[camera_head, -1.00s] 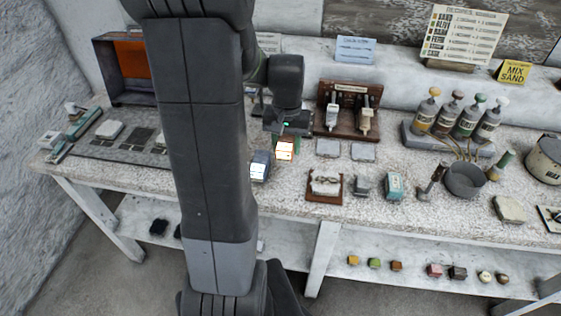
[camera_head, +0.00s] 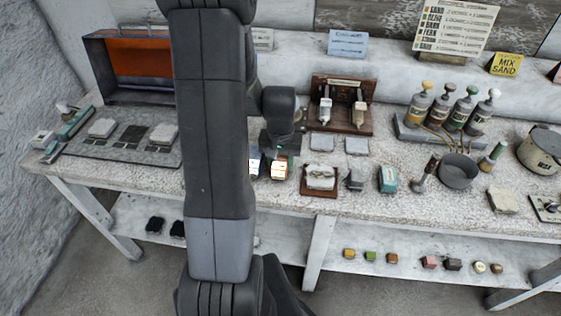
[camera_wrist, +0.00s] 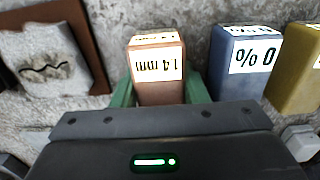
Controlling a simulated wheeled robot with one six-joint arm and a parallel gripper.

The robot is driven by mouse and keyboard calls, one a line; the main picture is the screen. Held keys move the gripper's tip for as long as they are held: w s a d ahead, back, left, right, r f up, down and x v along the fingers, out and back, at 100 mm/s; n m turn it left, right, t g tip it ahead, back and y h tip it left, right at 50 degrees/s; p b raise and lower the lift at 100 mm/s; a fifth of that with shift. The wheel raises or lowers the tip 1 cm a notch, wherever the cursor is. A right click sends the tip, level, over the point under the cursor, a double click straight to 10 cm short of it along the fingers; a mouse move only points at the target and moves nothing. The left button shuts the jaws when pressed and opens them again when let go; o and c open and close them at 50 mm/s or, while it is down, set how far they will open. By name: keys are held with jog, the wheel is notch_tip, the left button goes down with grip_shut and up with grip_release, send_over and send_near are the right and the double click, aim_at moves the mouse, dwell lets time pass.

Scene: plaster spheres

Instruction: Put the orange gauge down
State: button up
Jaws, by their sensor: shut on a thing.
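The orange gauge (camera_wrist: 158,85) is a dull orange-brown block with a white label reading 14 mm in the wrist view. My gripper (camera_wrist: 160,92) is shut on it, with a green finger on each side. In the head view the gauge (camera_head: 280,170) shows below my gripper (camera_head: 280,155), low over the worktop (camera_head: 232,262) or on it; I cannot tell whether its base touches. A blue block (camera_wrist: 245,62) marked with a percent sign and 0 stands just right of it in the wrist view, apart from it.
A yellow block (camera_wrist: 297,70) stands beyond the blue block. A cracked plaster slab on a wooden tray (camera_head: 320,194) lies close to the gauge. A small grey block (camera_head: 355,181) and a teal box (camera_head: 388,179) stand farther right. My arm hides part of the bench.

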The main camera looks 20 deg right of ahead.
aim_at(280, 158)
jog(key=shift+f, duration=0.2)
jog(key=o, duration=0.9)
jog(key=shift+r, duration=0.1)
notch_tip(280, 158, up, 12)
jog(key=shift+r, duration=0.2)
jog(key=shift+f, duration=0.1)
notch_tip(280, 158, down, 12)
jog(key=shift+f, duration=0.1)
jog(key=shift+r, duration=1.85)
